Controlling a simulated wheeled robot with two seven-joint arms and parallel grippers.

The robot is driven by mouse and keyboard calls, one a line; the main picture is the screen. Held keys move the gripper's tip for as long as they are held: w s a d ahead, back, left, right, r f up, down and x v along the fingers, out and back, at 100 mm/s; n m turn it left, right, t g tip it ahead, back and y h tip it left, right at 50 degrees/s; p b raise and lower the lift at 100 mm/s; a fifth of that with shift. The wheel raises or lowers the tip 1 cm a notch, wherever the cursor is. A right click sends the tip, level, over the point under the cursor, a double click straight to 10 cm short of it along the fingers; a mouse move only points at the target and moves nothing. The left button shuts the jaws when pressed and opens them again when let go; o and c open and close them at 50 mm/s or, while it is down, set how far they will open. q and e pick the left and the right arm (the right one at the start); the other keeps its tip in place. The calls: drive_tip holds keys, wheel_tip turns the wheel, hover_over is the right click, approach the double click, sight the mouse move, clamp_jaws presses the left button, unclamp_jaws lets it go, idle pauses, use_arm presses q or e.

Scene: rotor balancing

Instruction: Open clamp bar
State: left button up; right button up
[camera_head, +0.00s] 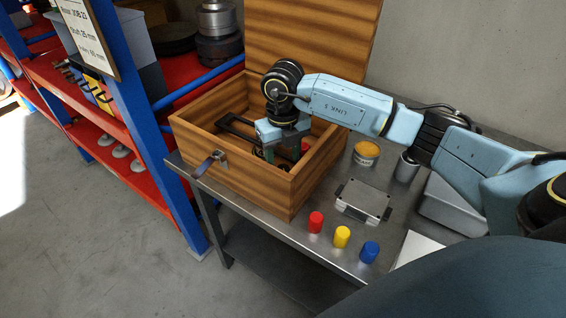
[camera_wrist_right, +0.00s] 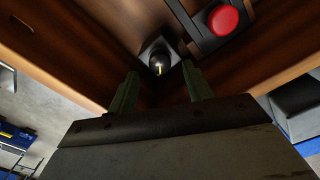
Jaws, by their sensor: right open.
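The wooden box (camera_head: 245,185) stands open on the metal table, its lid raised at the back. A black bar (camera_head: 238,127), seemingly the clamp bar, shows inside it, partly hidden by my right arm. My right gripper (camera_head: 283,153) points down into the box with its green fingers apart. In the right wrist view the open fingers (camera_wrist_right: 160,88) are empty. Just beyond them is a dark rounded knob (camera_wrist_right: 159,63) with a yellow mark, on a square base. A red round cap (camera_wrist_right: 223,20) sits beside a black bar there. My left gripper is out of view.
A metal latch (camera_head: 210,163) hangs on the box front. Red (camera_head: 316,222), yellow (camera_head: 342,237) and blue (camera_head: 370,252) cylinders stand on the table (camera_head: 270,232) near a flat metal case (camera_head: 363,202). A tin (camera_head: 366,154) stands behind. A red-and-blue shelf (camera_head: 100,120) is at left.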

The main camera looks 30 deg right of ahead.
sight(283, 168)
drive_tip(key=shift+f, duration=1.6)
clamp_jaws()
